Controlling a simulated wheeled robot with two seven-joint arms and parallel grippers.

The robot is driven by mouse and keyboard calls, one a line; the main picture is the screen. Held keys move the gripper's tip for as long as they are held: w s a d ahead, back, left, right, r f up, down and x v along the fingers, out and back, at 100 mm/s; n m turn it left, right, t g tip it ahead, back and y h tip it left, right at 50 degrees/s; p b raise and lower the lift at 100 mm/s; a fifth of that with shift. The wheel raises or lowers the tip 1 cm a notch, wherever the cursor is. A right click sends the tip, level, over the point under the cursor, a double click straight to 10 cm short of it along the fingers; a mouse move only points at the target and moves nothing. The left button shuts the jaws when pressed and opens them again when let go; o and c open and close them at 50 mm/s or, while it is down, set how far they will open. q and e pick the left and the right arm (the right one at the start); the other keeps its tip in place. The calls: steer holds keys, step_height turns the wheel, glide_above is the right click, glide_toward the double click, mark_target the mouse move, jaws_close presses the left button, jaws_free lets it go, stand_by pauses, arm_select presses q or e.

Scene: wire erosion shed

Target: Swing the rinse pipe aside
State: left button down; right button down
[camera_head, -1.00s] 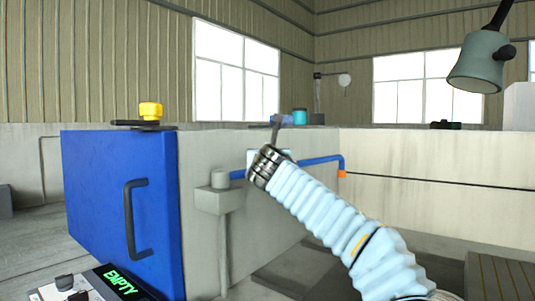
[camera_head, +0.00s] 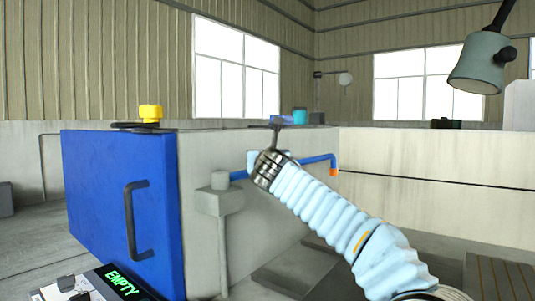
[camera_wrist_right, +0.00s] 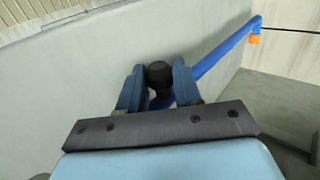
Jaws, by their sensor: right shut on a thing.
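The blue rinse pipe (camera_head: 318,159) runs along the grey tank wall and bends down to an orange tip (camera_head: 333,172). Its left part (camera_head: 238,175) shows beside a grey post, and my arm hides the middle. In the right wrist view the pipe (camera_wrist_right: 222,52) slants up to the right, away from a dark round knob (camera_wrist_right: 159,74). My right gripper (camera_wrist_right: 158,86) is shut on this knob, its two blue fingers on either side. In the head view my right wrist covers the grip. My left gripper is not in view.
A blue door (camera_head: 122,215) with a dark handle stands at left. A grey post with a bracket (camera_head: 220,200) stands left of my wrist. A yellow knob (camera_head: 151,112) and a teal cup (camera_head: 300,116) are on top. A lamp (camera_head: 481,62) hangs at upper right.

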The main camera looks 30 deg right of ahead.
steer(key=shift+w+a+r+n+y+p, duration=0.15)
steer(key=shift+w+n+y+p, duration=0.15)
steer(key=shift+y, duration=0.1)
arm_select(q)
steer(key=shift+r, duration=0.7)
arm_select(e)
steer(key=c, duration=0.8)
jaws_free()
steer(key=shift+w, duration=0.1)
steer(key=shift+a, duration=0.1)
arm_select(q)
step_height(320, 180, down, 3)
steer(key=b, duration=0.3)
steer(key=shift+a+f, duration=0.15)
arm_select(e)
steer(key=v, duration=1.3)
steer(key=shift+s+f, duration=0.3)
steer(key=shift+s, duration=0.15)
